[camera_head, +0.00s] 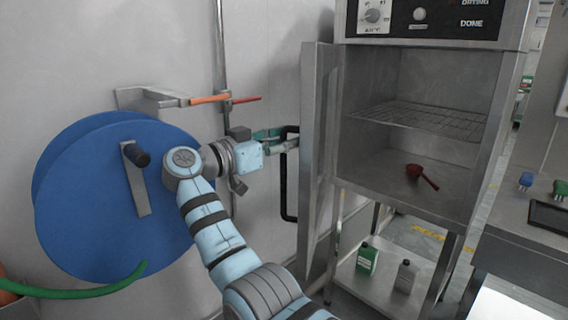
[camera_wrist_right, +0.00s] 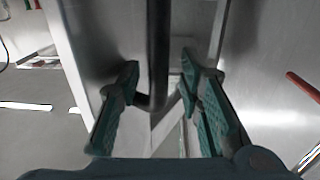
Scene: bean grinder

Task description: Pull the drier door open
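The drier (camera_head: 345,92) stands at the right of the head view, its chamber exposed. Its metal door (camera_head: 316,150) is swung out to the left, seen nearly edge-on. A black bar handle (camera_head: 289,190) is on the door's left-facing side. My right gripper (camera_head: 284,142) is at the upper part of this handle. In the right wrist view, the handle (camera_wrist_right: 158,50) shows between the two green-padded fingers (camera_wrist_right: 160,95), with visible gaps on both sides. The gripper looks open around it. My left gripper is not in view.
A wire rack (camera_head: 425,118) and a red scoop (camera_head: 422,175) are inside the drier. A blue reel (camera_head: 90,215) is on the left wall, with coloured levers (camera_head: 208,99) nearby. Bottles (camera_head: 367,258) stand on the shelf below. A counter (camera_head: 510,240) is at right.

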